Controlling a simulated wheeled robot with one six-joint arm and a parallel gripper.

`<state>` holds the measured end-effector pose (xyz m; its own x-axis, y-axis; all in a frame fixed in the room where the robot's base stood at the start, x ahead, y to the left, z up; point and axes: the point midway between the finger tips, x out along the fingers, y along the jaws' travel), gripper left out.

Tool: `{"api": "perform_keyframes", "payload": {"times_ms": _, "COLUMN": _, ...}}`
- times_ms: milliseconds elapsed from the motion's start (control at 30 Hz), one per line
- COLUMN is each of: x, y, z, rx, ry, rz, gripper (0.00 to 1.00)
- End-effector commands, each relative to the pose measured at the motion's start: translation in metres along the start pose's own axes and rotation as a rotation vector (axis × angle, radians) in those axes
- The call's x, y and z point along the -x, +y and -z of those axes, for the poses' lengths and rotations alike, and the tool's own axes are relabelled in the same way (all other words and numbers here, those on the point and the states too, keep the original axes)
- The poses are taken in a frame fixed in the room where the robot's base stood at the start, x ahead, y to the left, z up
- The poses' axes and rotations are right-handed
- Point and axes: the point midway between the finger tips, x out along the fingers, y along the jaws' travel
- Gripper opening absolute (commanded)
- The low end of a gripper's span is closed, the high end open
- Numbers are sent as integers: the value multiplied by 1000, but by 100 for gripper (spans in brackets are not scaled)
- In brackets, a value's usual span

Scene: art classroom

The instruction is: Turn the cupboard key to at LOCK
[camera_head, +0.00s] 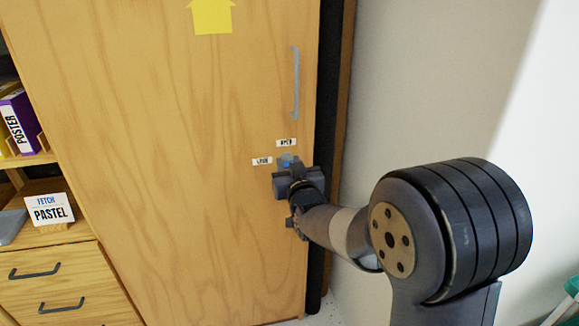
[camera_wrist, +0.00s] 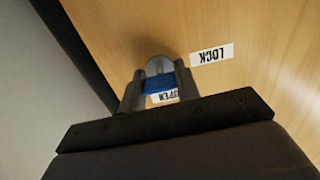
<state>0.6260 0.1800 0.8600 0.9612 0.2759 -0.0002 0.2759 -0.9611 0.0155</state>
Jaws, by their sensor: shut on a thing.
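The tall wooden cupboard door (camera_head: 190,130) is closed. A label reading OPEN (camera_head: 286,142) sits above the keyhole, and a LOCK label (camera_head: 262,161) sits to its left. My gripper (camera_head: 290,172) is at the door front, shut on the blue key (camera_head: 287,160). In the wrist view the blue key (camera_wrist: 160,85) lies between the two fingers, in front of a rounded metal lock plate (camera_wrist: 159,64). There the LOCK label (camera_wrist: 212,55) is upside down at the right, and the OPEN label (camera_wrist: 166,97) is partly hidden below the key. The key's exact angle is hard to tell.
A vertical grey handle (camera_head: 296,84) is above the lock. A yellow paper arrow (camera_head: 212,16) is higher on the door. Drawers (camera_head: 60,285) and shelves with a PASTEL sign (camera_head: 49,210) stand at the left. A pale wall (camera_head: 425,90) is close on the right.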

Motion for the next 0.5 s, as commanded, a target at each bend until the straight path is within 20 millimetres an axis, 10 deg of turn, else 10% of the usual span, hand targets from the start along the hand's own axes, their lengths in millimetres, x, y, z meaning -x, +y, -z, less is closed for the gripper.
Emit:
{"api": "perform_keyframes", "payload": {"times_ms": 167, "x": 0, "y": 0, "z": 0, "rx": 1, "ry": -1, "rz": 0, "gripper": 8}}
{"api": "perform_keyframes", "payload": {"times_ms": 200, "x": 0, "y": 0, "z": 0, "rx": 1, "ry": -1, "rz": 0, "gripper": 32}}
{"api": "perform_keyframes", "payload": {"times_ms": 500, "x": 0, "y": 0, "z": 0, "rx": 0, "ry": 0, "rz": 0, "gripper": 53}}
